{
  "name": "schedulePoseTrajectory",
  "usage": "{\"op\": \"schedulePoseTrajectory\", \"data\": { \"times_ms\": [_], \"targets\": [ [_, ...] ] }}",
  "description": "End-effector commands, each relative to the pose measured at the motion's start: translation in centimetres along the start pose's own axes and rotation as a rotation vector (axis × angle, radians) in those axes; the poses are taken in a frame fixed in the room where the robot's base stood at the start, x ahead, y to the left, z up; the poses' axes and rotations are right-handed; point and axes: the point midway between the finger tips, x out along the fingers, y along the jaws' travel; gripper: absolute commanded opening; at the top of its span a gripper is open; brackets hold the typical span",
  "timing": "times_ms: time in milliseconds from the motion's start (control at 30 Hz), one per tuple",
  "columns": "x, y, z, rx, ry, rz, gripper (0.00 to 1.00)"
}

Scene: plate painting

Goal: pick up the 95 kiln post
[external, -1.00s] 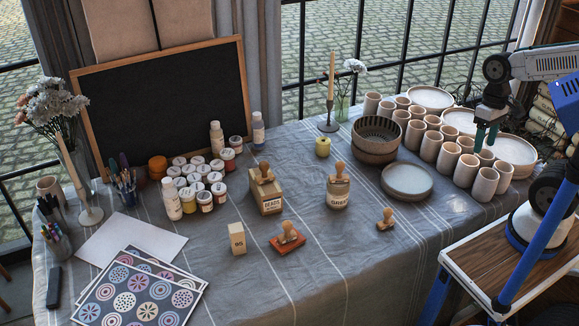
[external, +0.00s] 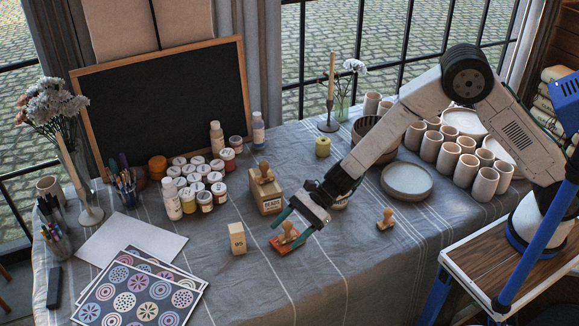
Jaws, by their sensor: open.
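The 95 kiln post (external: 238,239) is a small pale wooden-looking block, marked 95, standing upright on the grey cloth of the table. My gripper (external: 291,230) is open, with teal fingers, to the right of the post and apart from it. The fingers appear around or just above the wooden stamp (external: 287,236) on its red pad (external: 281,250). I cannot tell whether they touch it. Nothing stands between the post and my gripper.
A box marked BEADS (external: 266,197) with a stamp on top stands behind the post. Another stamp (external: 386,219) lies to the right. Paint jars (external: 200,184) stand farther back, and patterned sheets (external: 135,295) lie at left. Cloth in front of the post is clear.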

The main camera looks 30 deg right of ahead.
Motion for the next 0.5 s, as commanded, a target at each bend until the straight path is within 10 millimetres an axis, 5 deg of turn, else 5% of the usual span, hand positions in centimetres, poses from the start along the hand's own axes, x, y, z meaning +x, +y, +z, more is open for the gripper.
{"op": "schedulePoseTrajectory", "data": {
  "times_ms": [67, 200, 333, 500],
  "targets": [
    [1.5, -2.7, -0.9, 0.129, -0.004, -0.108, 0.62],
    [1.2, -7.2, -0.2, 0.286, -0.033, -0.259, 0.62],
    [1.3, -8.3, -0.6, 0.369, -0.031, -0.308, 0.62],
    [3.9, -9.0, -0.7, 0.375, -0.031, -0.304, 0.62]
  ]
}}
